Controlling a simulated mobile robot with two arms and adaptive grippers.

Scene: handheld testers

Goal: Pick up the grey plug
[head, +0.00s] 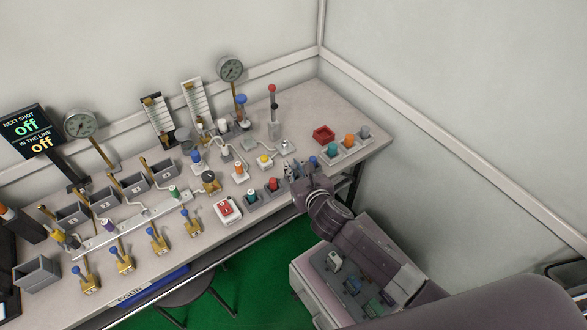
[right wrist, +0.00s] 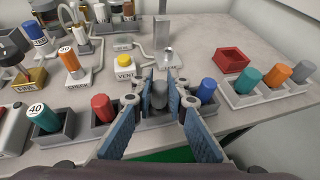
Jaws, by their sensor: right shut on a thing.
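A grey plug (right wrist: 159,95) stands upright between the blue-padded fingers of my right gripper (right wrist: 163,102) in the right wrist view. The fingers are shut on it from both sides. It is at its slot in the front rack (right wrist: 122,124), between a red plug (right wrist: 102,108) and a blue plug (right wrist: 207,90); I cannot tell whether it is raised. In the head view my right gripper (head: 298,172) is at the bench's front edge and hides this plug. Another grey plug (right wrist: 303,71) stands in the rack at the right. My left gripper is not in view.
An empty red tray (head: 324,134) lies behind the right-hand rack, which also holds teal and orange plugs (right wrist: 276,76). A yellow-button vent box (right wrist: 124,63) and a small metal lever (right wrist: 168,58) are just behind the gripper. Bare bench lies around the red tray.

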